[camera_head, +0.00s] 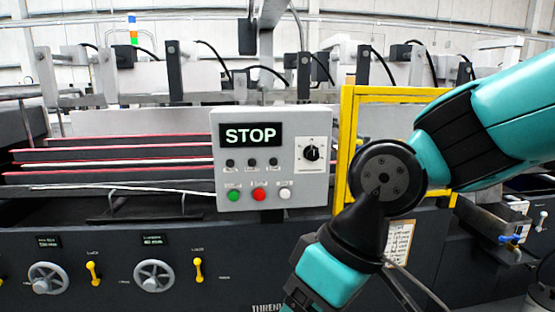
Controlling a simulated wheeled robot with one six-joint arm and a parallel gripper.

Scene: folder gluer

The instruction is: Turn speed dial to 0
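The speed dial (312,153) is a black round knob on a white square plate at the right side of a grey control box (222,200). A pale mark shows on the knob, but its exact setting is too small to read. A black display (251,136) on the box reads STOP in white. My arm's teal and black links come in from the right and stand to the right of and below the box. My gripper is not visible in this view. Nothing is seen touching the dial.
Green (234,195), red (259,194) and white (285,194) buttons sit along the box's lower edge. A yellow frame (347,140) stands close on the box's right. Handwheels (154,276) and yellow levers (198,270) are on the dark machine front below. The box's front face is unobstructed.

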